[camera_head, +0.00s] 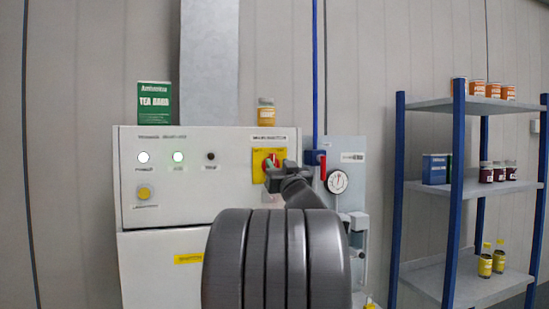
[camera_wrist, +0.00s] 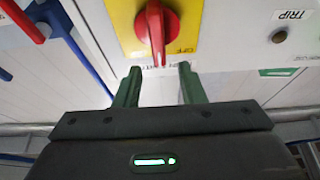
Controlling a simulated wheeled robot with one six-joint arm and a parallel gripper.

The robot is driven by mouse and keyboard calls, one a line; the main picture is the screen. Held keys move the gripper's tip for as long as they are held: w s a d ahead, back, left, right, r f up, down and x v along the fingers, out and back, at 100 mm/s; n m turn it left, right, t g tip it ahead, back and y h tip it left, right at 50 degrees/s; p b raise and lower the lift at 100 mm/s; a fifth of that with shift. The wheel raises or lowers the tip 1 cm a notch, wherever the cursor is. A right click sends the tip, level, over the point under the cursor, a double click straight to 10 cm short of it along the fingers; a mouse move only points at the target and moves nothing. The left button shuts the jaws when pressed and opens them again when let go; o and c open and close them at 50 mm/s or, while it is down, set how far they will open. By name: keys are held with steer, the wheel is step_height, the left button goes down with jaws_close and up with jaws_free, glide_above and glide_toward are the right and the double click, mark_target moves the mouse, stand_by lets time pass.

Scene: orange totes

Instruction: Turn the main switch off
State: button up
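The main switch is a red rotary knob (camera_wrist: 155,27) on a yellow plate (camera_wrist: 186,22), fixed to the grey cabinet front. In the wrist view its handle points down toward my gripper, with OFF lettering to its right. In the head view the yellow plate (camera_head: 257,166) and a bit of the red knob (camera_head: 276,156) show behind my gripper (camera_head: 275,176). My gripper (camera_wrist: 158,70) is open. Its two green fingertips are on either side of the handle's end and apart from it. The head view hides part of the knob.
The cabinet (camera_head: 217,143) carries white and green lit lamps, a dark TRIP lamp (camera_wrist: 279,37) and a yellow button (camera_head: 144,192). A gauge (camera_head: 337,181) and a red-handled valve (camera_head: 322,167) sit right of the switch. Shelves (camera_head: 470,186) stand further right. A jar (camera_head: 266,112) stands on top.

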mark_target(274, 158)
steer(key=shift+x, duration=2.25)
jaws_close()
